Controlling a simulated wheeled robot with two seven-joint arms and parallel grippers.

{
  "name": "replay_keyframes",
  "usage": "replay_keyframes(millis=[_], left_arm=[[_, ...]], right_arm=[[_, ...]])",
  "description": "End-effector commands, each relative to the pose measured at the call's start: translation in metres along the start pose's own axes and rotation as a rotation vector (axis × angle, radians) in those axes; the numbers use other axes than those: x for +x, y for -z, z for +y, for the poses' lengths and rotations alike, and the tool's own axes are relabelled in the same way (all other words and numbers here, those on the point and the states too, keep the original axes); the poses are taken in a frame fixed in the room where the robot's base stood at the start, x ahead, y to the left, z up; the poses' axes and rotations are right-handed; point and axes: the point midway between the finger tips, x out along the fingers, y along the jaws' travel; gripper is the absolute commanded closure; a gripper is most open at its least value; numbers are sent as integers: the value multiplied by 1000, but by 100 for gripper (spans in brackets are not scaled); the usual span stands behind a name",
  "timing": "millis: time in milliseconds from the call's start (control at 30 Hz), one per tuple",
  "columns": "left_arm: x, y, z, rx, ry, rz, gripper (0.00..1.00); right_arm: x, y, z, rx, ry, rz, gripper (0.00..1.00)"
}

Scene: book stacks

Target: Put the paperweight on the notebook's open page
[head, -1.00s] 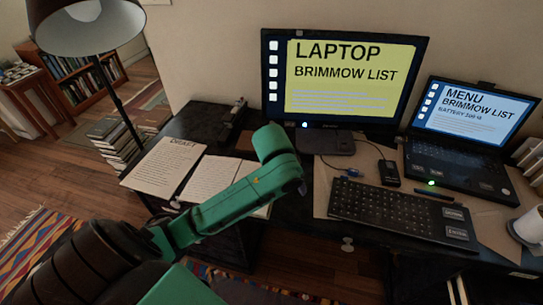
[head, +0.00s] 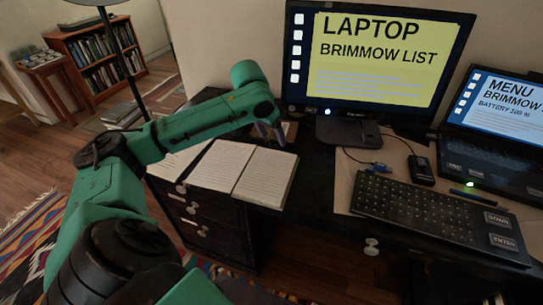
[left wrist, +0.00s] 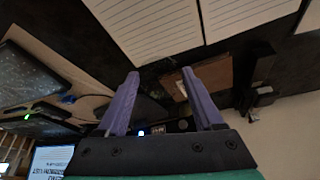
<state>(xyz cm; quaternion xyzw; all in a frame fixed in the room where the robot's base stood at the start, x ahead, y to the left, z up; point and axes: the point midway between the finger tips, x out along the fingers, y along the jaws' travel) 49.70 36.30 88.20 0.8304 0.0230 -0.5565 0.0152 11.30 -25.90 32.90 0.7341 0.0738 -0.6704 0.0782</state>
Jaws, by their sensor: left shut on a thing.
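The open notebook (head: 265,178) lies on the dark desk with lined pages facing up. Its pages also show at the top of the left wrist view (left wrist: 150,25). My left gripper (head: 269,132) is over the desk just behind the notebook's far right edge, fingers pointing down. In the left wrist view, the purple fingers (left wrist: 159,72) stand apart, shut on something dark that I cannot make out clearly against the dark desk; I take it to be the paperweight. My right gripper is not in view.
The monitor (head: 380,60) stands behind on the right, with a keyboard (head: 435,210), a mouse (head: 421,169) and a laptop (head: 500,170). A brown flat object (left wrist: 212,75) lies behind the notebook.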

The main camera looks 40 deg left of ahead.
Motion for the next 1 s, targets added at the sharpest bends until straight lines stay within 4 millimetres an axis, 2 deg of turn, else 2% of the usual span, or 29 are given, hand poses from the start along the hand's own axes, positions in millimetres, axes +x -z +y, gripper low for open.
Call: replay_keyframes(millis=[33, 333, 600, 633, 700, 1000], left_arm=[[12, -6, -1, 0, 3, -1, 100], [59, -24, 0, 1, 1, 1, 100], [63, -25, 0, 1, 0, 3, 100], [63, -26, 0, 1, 0, 2, 24], [63, -26, 0, 1, 0, 2, 2], [62, -26, 0, 1, 0, 2, 2]], right_arm=[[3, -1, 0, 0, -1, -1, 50], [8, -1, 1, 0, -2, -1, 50], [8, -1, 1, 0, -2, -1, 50], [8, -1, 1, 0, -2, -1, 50], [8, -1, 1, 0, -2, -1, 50], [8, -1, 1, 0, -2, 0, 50]])
